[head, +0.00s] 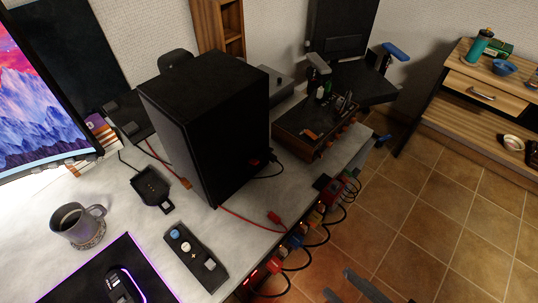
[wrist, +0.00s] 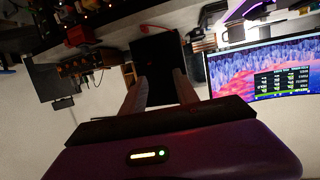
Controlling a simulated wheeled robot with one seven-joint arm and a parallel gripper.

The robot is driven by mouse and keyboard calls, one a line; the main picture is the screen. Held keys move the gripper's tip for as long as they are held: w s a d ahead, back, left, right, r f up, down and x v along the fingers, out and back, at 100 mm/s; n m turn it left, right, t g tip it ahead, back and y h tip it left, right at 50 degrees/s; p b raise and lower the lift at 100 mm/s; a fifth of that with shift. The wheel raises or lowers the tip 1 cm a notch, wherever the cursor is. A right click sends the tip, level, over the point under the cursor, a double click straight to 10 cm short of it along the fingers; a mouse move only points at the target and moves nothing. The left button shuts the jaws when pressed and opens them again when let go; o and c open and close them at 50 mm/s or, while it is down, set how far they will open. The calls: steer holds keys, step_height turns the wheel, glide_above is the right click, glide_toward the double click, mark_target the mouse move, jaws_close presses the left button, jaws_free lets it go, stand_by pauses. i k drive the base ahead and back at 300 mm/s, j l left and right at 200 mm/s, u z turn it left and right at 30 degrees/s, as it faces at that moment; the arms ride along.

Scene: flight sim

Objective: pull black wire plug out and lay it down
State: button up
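A black wire (head: 271,173) runs to the lower right side of the black speaker box (head: 215,125), beside a small red spot. Several other black wires (head: 320,237) loop from coloured plugs along the desk's right edge. I cannot tell which plug is the task's one. A red wire with a red plug (head: 273,217) lies on the desk by the box. My gripper (head: 339,281) shows at the bottom of the head view, over the floor and apart from the plugs. In the wrist view my gripper (wrist: 159,76) has its fingers apart with nothing between them.
The desk (head: 140,235) also holds a mug (head: 78,222), a black tray (head: 152,188), a switch panel (head: 192,257) and a wooden-sided device (head: 315,128). A monitor (head: 40,95) stands at left. The tiled floor (head: 440,220) at right is clear up to a wooden cabinet (head: 460,125).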

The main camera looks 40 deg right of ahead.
mark_target(272, 157)
steer(key=k+l+u, duration=0.15)
steer(key=l+u, duration=0.15)
steer(key=l, duration=0.15)
steer(key=k+l+u, duration=0.4)
steer(key=l+u, duration=0.15)
steer(key=l, duration=0.25)
